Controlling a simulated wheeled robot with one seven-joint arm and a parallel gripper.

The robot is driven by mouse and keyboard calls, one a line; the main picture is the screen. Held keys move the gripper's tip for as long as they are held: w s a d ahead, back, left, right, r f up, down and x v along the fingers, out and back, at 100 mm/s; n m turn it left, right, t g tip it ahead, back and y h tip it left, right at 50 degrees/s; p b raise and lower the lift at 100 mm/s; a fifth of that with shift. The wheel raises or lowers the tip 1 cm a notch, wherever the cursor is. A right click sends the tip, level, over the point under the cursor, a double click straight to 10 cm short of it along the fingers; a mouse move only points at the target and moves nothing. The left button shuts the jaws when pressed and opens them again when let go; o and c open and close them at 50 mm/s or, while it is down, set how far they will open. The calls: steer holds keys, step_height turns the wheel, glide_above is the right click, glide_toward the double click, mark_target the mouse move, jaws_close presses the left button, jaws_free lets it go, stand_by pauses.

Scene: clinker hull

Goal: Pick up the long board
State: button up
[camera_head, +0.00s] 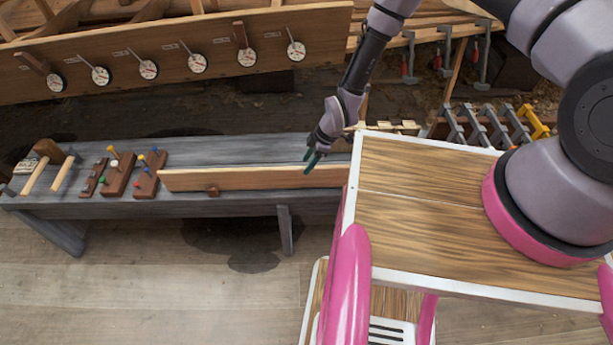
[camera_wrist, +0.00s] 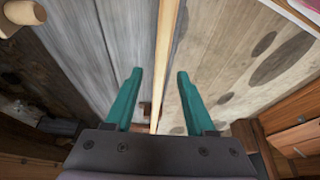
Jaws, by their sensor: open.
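The long board (camera_head: 250,179) is pale wood and stands on edge along the front of the grey bench (camera_head: 240,150). A small brown block (camera_head: 212,190) touches its front face. The board's right end is hidden behind my wood-topped base. My gripper (camera_head: 313,162) points down near the right part of the board. In the wrist view the board's thin top edge (camera_wrist: 164,50) runs between the two teal fingers of my gripper (camera_wrist: 158,74). The fingers are open, one on each side, with gaps to the board. I cannot tell how far the tips are above the edge.
A wooden mallet (camera_head: 46,152) and blocks with coloured pegs (camera_head: 120,172) stand at the bench's left. A hull plank with several dials (camera_head: 180,50) rises behind the bench. Grey clamps (camera_head: 480,128) lie at the right. The plank floor (camera_head: 150,265) in front is open.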

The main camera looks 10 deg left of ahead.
mark_target(306, 177)
steer(key=x, duration=0.6)
steer(key=shift+f, duration=0.35)
jaws_close()
steer(key=shift+r, duration=0.1)
stand_by(1.0)
